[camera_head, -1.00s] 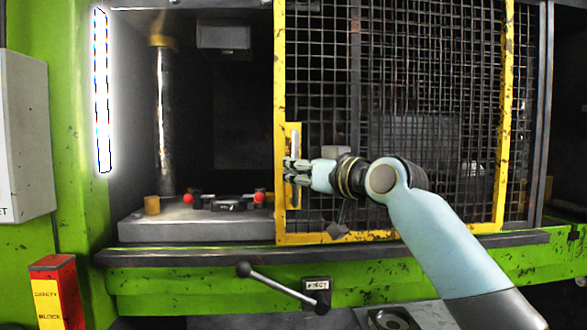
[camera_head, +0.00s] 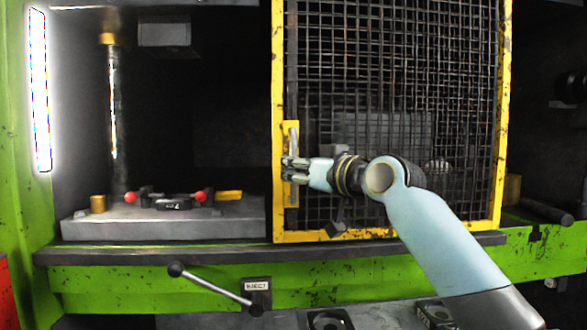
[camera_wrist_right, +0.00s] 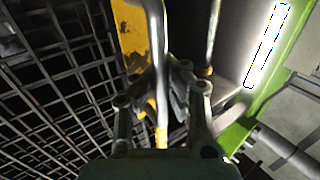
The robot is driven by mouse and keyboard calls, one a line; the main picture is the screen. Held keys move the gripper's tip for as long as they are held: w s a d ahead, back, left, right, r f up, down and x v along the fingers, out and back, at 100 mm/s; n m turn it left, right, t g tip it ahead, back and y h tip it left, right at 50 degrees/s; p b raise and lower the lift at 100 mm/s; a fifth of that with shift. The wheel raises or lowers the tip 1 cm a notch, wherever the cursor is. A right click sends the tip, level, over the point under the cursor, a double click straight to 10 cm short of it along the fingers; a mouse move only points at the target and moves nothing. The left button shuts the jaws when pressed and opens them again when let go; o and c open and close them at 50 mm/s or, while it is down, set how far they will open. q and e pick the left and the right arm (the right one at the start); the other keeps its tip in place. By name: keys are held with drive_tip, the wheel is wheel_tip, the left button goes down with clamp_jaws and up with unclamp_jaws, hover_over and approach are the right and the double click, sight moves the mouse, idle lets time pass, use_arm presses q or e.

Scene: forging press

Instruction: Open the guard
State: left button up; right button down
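The guard is a black mesh panel in a yellow frame (camera_head: 278,110) that covers the right part of the press opening in the head view. A pale vertical handle (camera_head: 294,195) on a yellow plate sits at its left edge. My right gripper (camera_head: 291,168) is at this handle, its fingers on either side of the bar. In the right wrist view the handle bar (camera_wrist_right: 157,70) runs between the fingers of the right gripper (camera_wrist_right: 160,88), which look closed around it. My left gripper is not in view.
The left part of the opening is uncovered and shows a grey die bed (camera_head: 160,228) with red-knobbed tooling (camera_head: 172,201) and a shiny column (camera_head: 117,120). An eject lever (camera_head: 212,284) sticks out below the ledge (camera_head: 150,254).

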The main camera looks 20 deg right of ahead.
drive_tip(key=c, duration=2)
unclamp_jaws()
drive_tip(key=shift+f, duration=0.35)
drive_tip(key=o, duration=0.6)
drive_tip(key=shift+s+a+r, duration=0.1)
drive_tip(key=shift+s+r, duration=0.1)
drive_tip(key=shift+r, duration=0.05)
drive_tip(key=shift+o, duration=0.3)
drive_tip(key=shift+w, duration=0.1)
drive_tip(key=v, duration=1.2)
drive_tip(key=shift+r, duration=0.1)
